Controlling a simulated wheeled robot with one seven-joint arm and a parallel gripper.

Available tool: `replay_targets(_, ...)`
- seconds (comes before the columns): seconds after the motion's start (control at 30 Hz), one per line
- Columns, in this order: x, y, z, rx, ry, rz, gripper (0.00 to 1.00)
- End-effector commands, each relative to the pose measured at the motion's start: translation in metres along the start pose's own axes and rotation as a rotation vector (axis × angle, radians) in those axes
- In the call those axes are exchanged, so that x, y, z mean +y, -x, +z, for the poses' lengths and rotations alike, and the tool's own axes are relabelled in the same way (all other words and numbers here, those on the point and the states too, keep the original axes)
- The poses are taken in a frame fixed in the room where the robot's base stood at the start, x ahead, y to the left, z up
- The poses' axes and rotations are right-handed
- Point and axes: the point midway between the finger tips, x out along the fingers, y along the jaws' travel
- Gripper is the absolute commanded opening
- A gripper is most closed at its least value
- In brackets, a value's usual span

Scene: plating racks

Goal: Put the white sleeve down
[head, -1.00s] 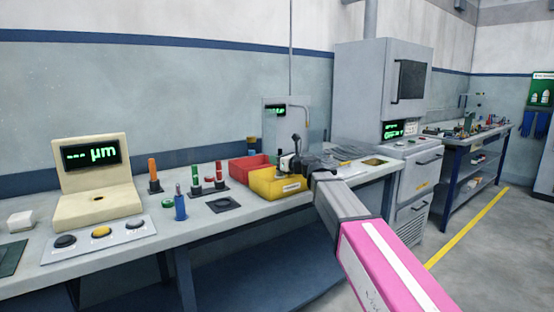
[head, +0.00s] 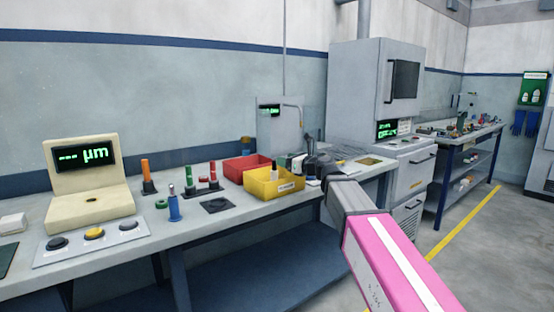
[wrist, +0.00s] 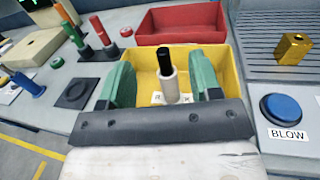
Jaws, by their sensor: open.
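The white sleeve (wrist: 169,91) stands upright in the yellow bin (wrist: 222,58), with a black piece rising out of its top. In the head view the white sleeve (head: 274,174) shows inside the yellow bin (head: 253,186), near its front right. My gripper (wrist: 162,84) has two green fingers spread wide. In the wrist view the sleeve appears between the fingers with clear gaps on both sides. In the head view my gripper (head: 301,166) is just right of the bin, apart from the sleeve. The sleeve's base is partly hidden in the wrist view.
A red bin (head: 240,166) sits behind the yellow one. A blue BLOW button (wrist: 283,110) and a brass nut (wrist: 293,48) are at the right. Coloured posts (head: 198,178) and a dark square pad (head: 216,205) are left of the bins. A cream gauge (head: 90,190) stands farther left.

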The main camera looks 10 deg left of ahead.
Motion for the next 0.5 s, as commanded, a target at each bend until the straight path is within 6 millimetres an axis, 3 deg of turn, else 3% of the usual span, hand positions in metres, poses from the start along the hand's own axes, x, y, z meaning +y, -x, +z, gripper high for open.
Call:
replay_targets(0.03,0.002,0.011,0.0,0.0,0.0,-0.002,0.58)
replay_targets(0.2,0.001,0.03,0.0,0.0,0.0,0.0,0.58)
replay_targets(0.5,0.0,0.037,-0.002,0.005,0.008,0.0,0.58)
